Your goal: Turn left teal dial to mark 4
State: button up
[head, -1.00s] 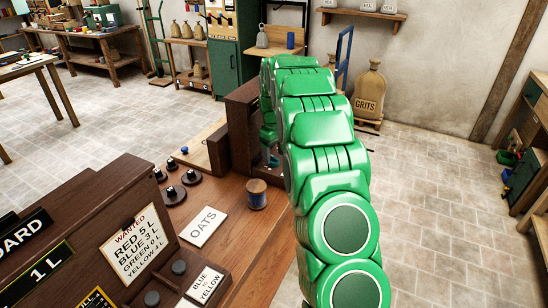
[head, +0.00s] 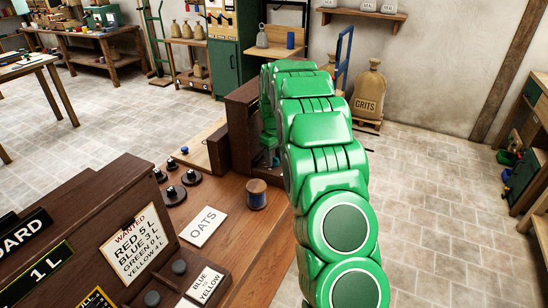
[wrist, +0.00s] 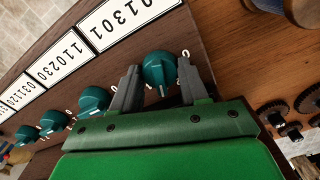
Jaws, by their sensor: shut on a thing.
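In the wrist view, several teal dials sit in a row on a dark wooden panel (wrist: 215,55). My gripper (wrist: 159,80) is closed on the dial at the right end of the row (wrist: 160,66), one finger on each side. A pale pointer line shows on this dial, and small white marks sit around it. Another teal dial (wrist: 95,99) is just left of my gripper, with more dials (wrist: 52,121) beyond. In the head view my arm covers most of the panel and the held dial.
A WANTED sign (head: 139,246) stands in front.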

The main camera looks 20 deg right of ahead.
aim_at(274, 157)
jog(key=shift+m, duration=3.5)
jog(key=o, duration=1.1)
jog(key=shift+r, duration=0.1)
notch_tip(274, 157, up, 7)
jog(key=shift+w+r, duration=0.1)
jog(key=shift+r, duration=0.2)
